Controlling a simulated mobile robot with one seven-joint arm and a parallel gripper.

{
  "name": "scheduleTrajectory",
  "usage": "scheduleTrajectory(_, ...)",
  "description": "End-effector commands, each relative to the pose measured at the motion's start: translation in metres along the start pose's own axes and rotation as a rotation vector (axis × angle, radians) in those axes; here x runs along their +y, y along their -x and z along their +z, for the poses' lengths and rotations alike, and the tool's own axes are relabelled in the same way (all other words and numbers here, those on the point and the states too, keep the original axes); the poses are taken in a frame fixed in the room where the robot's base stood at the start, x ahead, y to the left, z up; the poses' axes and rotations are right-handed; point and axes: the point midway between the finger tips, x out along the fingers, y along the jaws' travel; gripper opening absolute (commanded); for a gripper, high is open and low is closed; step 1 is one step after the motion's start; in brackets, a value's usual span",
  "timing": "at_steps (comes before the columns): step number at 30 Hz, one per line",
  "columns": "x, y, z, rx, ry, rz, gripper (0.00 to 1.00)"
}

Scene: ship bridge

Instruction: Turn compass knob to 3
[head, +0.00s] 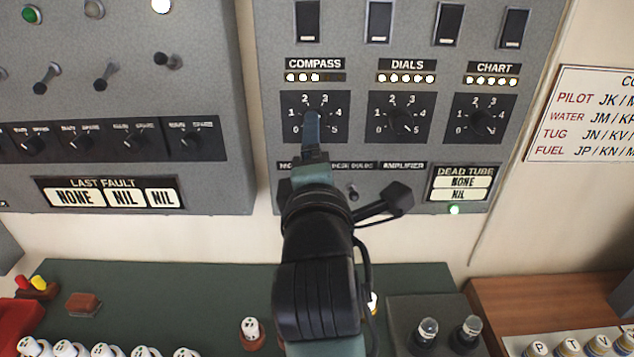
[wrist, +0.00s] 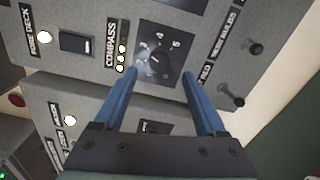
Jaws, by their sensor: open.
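The compass knob is the dark dial under the COMPASS label (head: 315,64) on the grey wall panel. In the head view its numbered plate (head: 291,103) shows, but my gripper (head: 311,116) covers most of the knob. Three lamps of the compass lamp row (head: 302,77) are lit and the rest are dark. In the wrist view the knob (wrist: 162,69) sits between the two blue fingers of my gripper (wrist: 160,74). The fingers are apart, one on each side; I cannot tell whether they touch it. Which number the knob points to is unclear.
The DIALS knob (head: 403,121) and CHART knob (head: 481,121) stand close on the right. Small toggles (head: 353,192) sit below the compass plate. A second switch panel (head: 120,80) is on the left, and a desk (head: 180,290) with several controls lies below.

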Motion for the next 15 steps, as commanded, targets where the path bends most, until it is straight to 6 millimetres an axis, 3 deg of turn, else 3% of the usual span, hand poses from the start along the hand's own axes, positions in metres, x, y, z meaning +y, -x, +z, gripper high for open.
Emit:
scheduleTrajectory(7,-0.002,0.045,-0.001,0.0,-0.001,0.002,0.73)
scheduleTrajectory(15,-0.001,0.07,0.0,-0.001,-0.001,-0.001,0.73)
